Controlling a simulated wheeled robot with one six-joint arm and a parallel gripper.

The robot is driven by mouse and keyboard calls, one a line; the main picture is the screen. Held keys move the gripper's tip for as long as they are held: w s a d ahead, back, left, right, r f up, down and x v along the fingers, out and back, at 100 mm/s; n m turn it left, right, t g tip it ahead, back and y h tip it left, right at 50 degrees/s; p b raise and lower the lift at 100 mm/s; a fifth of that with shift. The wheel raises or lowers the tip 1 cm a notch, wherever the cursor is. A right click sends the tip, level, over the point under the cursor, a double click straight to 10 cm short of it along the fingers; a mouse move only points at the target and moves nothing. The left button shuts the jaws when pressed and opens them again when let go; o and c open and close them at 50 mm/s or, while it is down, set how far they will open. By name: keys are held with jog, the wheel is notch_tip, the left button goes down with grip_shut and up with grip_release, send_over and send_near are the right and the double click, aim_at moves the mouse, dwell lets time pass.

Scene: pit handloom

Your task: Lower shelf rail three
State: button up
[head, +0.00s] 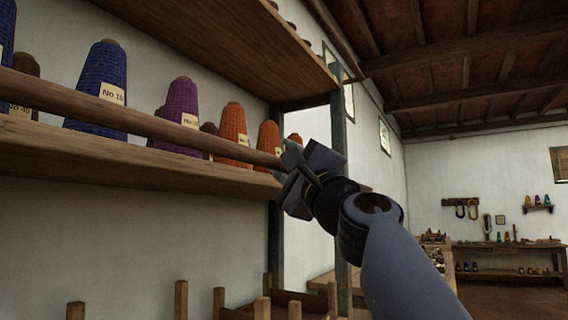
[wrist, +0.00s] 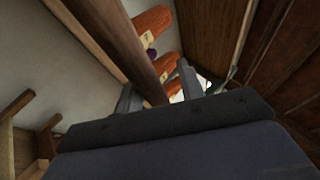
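A long round wooden rail (head: 150,122) runs across the front of the shelf of yarn cones, a little above the shelf board (head: 130,152). My gripper (head: 284,168) is at the rail's right-hand part, with its fingers around that part. In the wrist view the rail (wrist: 138,52) passes between the two fingers of my gripper (wrist: 157,92). The fingers stand apart, and a gap shows between the rail and the right finger. Whether the left finger touches the rail I cannot tell. The rail's seating is hidden behind my gripper.
Blue (head: 98,85), purple (head: 180,110) and orange cones (head: 233,130) stand on the shelf close behind the rail. An upper shelf (head: 220,40) hangs above, and a dark post (head: 337,115) stands behind my gripper. Wooden posts (head: 181,298) rise below. A workbench (head: 505,245) is far right.

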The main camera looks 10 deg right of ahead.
jog(key=shift+o, duration=0.4)
jog(key=shift+f, duration=0.15)
jog(key=shift+s+f, duration=0.15)
jog(key=b+v, duration=0.3)
jog(key=v, duration=0.7)
jog(key=shift+s, duration=0.2)
jog(key=shift+d, duration=0.1)
jog(key=p+x, duration=0.3)
jog(key=x, duration=0.7)
jog(key=shift+w, duration=0.15)
jog(key=shift+w+a, duration=0.25)
jog(key=shift+w, duration=0.05)
